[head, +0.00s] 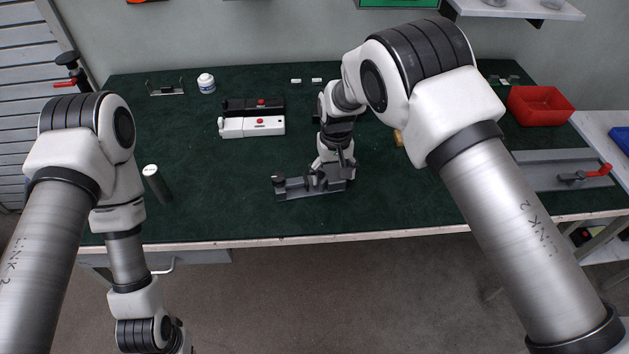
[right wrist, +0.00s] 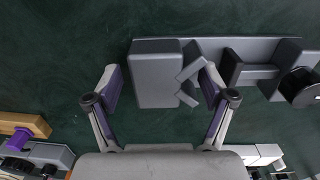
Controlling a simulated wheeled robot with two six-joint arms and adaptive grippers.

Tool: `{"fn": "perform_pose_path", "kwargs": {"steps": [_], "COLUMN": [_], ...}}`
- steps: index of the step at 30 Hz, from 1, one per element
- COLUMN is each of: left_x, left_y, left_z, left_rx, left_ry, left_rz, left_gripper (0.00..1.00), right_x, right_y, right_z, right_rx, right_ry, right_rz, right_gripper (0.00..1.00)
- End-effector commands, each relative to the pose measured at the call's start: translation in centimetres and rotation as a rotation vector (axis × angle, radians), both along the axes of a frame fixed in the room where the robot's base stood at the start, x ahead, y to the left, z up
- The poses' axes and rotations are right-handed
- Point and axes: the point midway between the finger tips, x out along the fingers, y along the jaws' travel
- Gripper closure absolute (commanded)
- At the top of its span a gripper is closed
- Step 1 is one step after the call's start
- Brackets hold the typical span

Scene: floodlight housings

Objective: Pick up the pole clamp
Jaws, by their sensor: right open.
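The pole clamp (head: 300,188), a dark grey piece with a long flat base, upright jaws and a black knob at its left end, lies near the middle of the green mat in the head view. In the right wrist view the pole clamp (right wrist: 155,88) shows its solid block, V-shaped jaw and, at the right edge, the black knob. My right gripper (right wrist: 162,85) is open above it, its fingers on either side of the block, with the right finger overlapping the V-shaped jaw. Contact cannot be told. In the head view my right gripper (head: 331,172) partly hides the clamp's right end. My left gripper is out of view.
Behind the clamp lie a white case (head: 251,127) and a black one (head: 238,106). A red bin (head: 540,105) is at right.

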Motion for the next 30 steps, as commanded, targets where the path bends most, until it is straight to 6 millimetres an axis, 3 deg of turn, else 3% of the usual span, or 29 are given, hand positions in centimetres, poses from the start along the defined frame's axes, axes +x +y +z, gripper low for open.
{"fn": "perform_pose_path", "kwargs": {"steps": [4, 5, 9, 11, 21, 23, 30], "left_x": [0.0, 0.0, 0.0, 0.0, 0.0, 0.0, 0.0], "left_y": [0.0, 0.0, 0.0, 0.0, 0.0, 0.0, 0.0], "left_z": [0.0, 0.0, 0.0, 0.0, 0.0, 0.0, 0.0], "left_rx": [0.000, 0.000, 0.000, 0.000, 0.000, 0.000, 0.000], "left_ry": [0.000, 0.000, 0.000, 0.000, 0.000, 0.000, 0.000], "left_rz": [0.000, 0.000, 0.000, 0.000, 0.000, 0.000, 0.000], "left_gripper": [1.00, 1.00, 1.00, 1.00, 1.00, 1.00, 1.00], "right_x": [0.0, 0.0, 0.0, 0.0, 0.1, 0.1, 0.1], "right_y": [0.0, 0.0, 0.0, 0.0, 0.0, 0.0, 0.0], "right_z": [0.1, 0.1, 0.1, 0.1, 0.7, 1.5, 7.3], "right_rx": [0.000, 0.000, -0.001, -0.001, -0.001, -0.001, -0.001], "right_ry": [-0.001, -0.001, -0.001, -0.001, -0.003, -0.004, -0.005], "right_rz": [0.000, 0.000, 0.000, 0.000, 0.001, 0.001, 0.000], "right_gripper": [0.18, 0.25, 0.74, 0.94, 0.94, 0.94, 0.94]}}
